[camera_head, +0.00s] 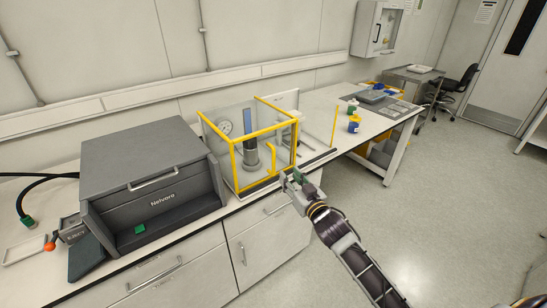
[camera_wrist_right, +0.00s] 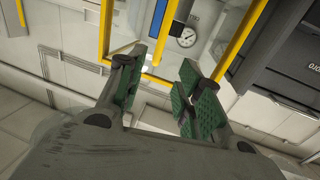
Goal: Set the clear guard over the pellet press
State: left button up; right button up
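The clear guard (camera_head: 236,142) is a see-through box with yellow edges on the bench. A yellow hooked handle (camera_head: 272,158) is on its front. The pellet press (camera_head: 250,152), with a grey cylinder and a round gauge (camera_head: 224,127), shows through the panels. I cannot tell whether the guard's lower edge rests fully on the bench. My right gripper (camera_head: 292,184) is just in front of the guard's lower right corner. In the right wrist view my right gripper (camera_wrist_right: 160,92) is open and empty, with green pads apart and yellow bars (camera_wrist_right: 165,35) beyond them. My left gripper is not in view.
A grey Nelvero unit (camera_head: 150,185) stands left of the guard. A thin yellow-edged clear panel (camera_head: 334,125) stands to its right. Blue-and-yellow containers (camera_head: 354,123) are further right on the bench. The floor in front of the right part is clear.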

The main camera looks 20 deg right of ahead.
aim_at(274, 157)
jog(key=shift+w+a+p, duration=0.2)
jog(key=shift+w+a, duration=0.15)
jog(key=shift+w, duration=1.9)
jog(key=shift+w+a+p, duration=0.15)
jog(key=shift+w+a, duration=0.2)
jog(key=shift+w, duration=1.95)
jog(key=shift+w+a+p, duration=0.2)
jog(key=shift+w+a, duration=0.15)
jog(key=shift+w, duration=1.9)
grip_shut()
